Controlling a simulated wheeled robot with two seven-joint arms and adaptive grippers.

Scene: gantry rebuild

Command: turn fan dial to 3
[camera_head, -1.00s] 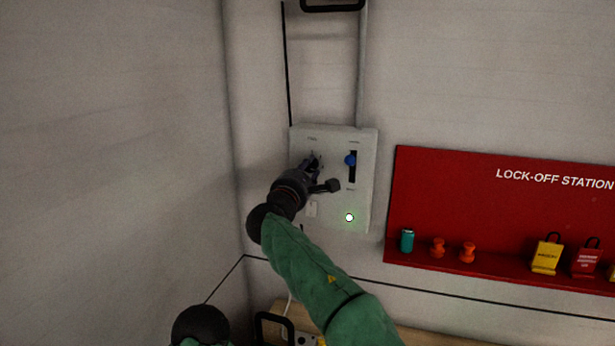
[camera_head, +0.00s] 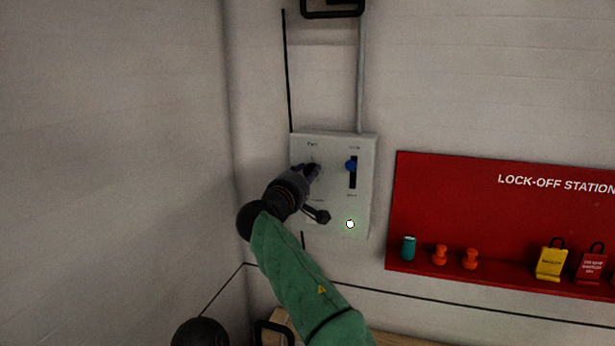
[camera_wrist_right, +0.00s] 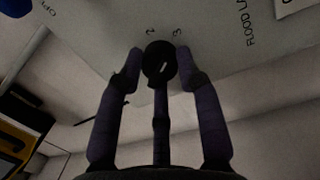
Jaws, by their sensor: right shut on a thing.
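The fan dial (camera_wrist_right: 158,66) is a round black knob with a short white pointer mark, on the grey wall panel (camera_head: 364,205). The digits 2 and 3 show beside it in the wrist view, and the mark slants toward the 3 side. Whether it lines up exactly with the 3 I cannot tell. My right gripper (camera_head: 315,170) is at the panel's upper left, its fingers shut around the dial from both sides. In the head view the gripper hides the dial.
A blue-knobbed slider (camera_head: 351,166) sits in a slot right of my gripper, with a lit green-white lamp (camera_head: 350,224) below it. The red lock-off board (camera_head: 450,190) with tags and padlocks hangs to the right. A side wall (camera_head: 120,150) stands close on the left.

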